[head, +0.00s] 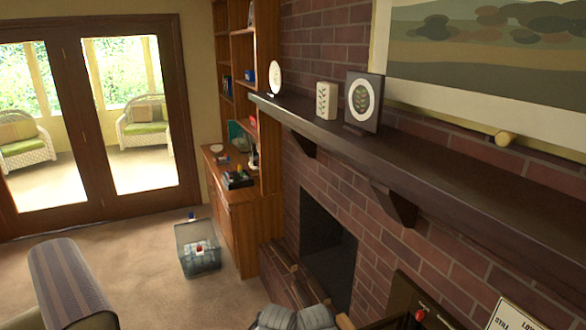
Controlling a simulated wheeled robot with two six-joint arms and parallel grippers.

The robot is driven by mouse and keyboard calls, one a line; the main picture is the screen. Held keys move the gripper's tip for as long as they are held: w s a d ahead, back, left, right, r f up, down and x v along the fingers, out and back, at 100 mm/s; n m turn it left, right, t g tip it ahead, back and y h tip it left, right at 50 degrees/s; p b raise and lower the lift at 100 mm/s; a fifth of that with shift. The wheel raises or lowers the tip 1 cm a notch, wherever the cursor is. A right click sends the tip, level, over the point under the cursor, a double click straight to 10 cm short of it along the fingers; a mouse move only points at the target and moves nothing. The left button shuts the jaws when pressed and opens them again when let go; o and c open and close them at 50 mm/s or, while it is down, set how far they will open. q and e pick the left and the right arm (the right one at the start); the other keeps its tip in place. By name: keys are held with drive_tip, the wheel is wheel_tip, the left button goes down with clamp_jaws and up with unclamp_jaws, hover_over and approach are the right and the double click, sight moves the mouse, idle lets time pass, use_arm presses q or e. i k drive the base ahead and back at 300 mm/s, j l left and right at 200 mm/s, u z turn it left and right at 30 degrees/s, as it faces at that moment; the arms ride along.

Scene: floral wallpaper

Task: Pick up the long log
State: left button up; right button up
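No long log can be made out for certain. A small pale wooden piece (345,321) shows at the bottom edge of the head view, beside two rounded grey things (295,317). Most of it is cut off, so I cannot tell whether it is a log. The dark fireplace opening (325,240) is in the brick wall, and its inside is too dark to read. Neither of my grippers can be made out in this view.
A dark mantel (440,170) juts out above the fireplace. A clear bin (197,247) stands on the carpet by the wooden shelf unit (245,215). A striped armchair (68,285) is at lower left. Open carpet (150,290) lies between.

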sight(284, 255)
drive_tip(key=i+j, duration=0.1)
drive_tip(key=i, duration=0.25)
drive_tip(key=i+j, duration=0.15)
drive_tip(key=i, duration=0.2)
drive_tip(key=i+j, duration=0.3)
drive_tip(key=i, duration=0.2)
drive_tip(key=i+j, duration=0.35)
drive_tip(key=i, duration=0.15)
drive_tip(key=i+j, duration=0.3)
drive_tip(key=i, duration=0.2)
drive_tip(key=i+j, duration=0.3)
drive_tip(key=i, duration=0.2)
drive_tip(key=i+j+u, duration=0.1)
drive_tip(key=i+j, duration=0.2)
drive_tip(key=i, duration=0.2)
drive_tip(key=i+j, duration=0.3)
drive_tip(key=i, duration=0.2)
